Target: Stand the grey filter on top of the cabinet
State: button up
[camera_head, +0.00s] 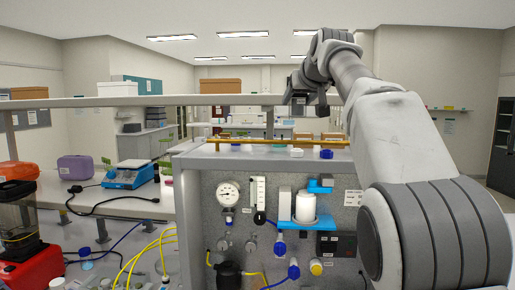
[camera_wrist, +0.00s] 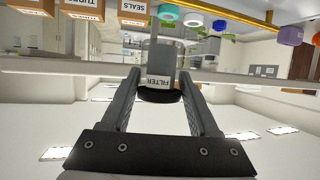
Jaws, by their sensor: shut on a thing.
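The grey filter (camera_wrist: 173,62) is a clear grey cylinder with a white FILTER label and a black end. It sits between the two fingers of my gripper (camera_wrist: 160,85), which is shut on it. The wrist view is upside down, so the black end points up. In the head view my gripper (camera_head: 299,98) is raised above the back of the cabinet (camera_head: 200,161); the filter cannot be made out clearly there. The cabinet has a grey front panel with gauges and valves, and a pale top.
On the cabinet top, a yellow rail (camera_head: 270,142) runs across, with a white cap (camera_head: 297,153), a blue cap (camera_head: 326,154) and brown boxes (camera_head: 333,138). A long pale shelf (camera_head: 130,101) crosses at the back. Left are a blue scale (camera_head: 128,177) and cables.

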jog(key=a+f, duration=0.2)
jog(key=a, duration=0.1)
jog(key=a+f, duration=0.2)
jog(key=a, duration=0.2)
jog(key=w+a+f, duration=0.1)
jog(key=a+f, duration=0.1)
jog(key=a, duration=0.1)
jog(key=shift+a+f+b, duration=0.1)
jog(key=shift+a+b, duration=0.1)
jog(key=shift+b, duration=0.2)
jog(key=shift+f+b, duration=0.4)
jog(key=shift+f, duration=1.6)
jog(key=shift+f, duration=0.1)
jog(key=shift+f, duration=0.15)
jog(key=o, duration=1.4)
jog(key=shift+s+r, duration=0.1)
jog(key=shift+r, duration=0.2)
jog(key=b+v, duration=0.3)
jog(key=v, duration=0.8)
jog(key=shift+s+d+r+b, duration=0.15)
jog(key=shift+s+r+b, duration=0.05)
jog(key=shift+s+b, duration=0.2)
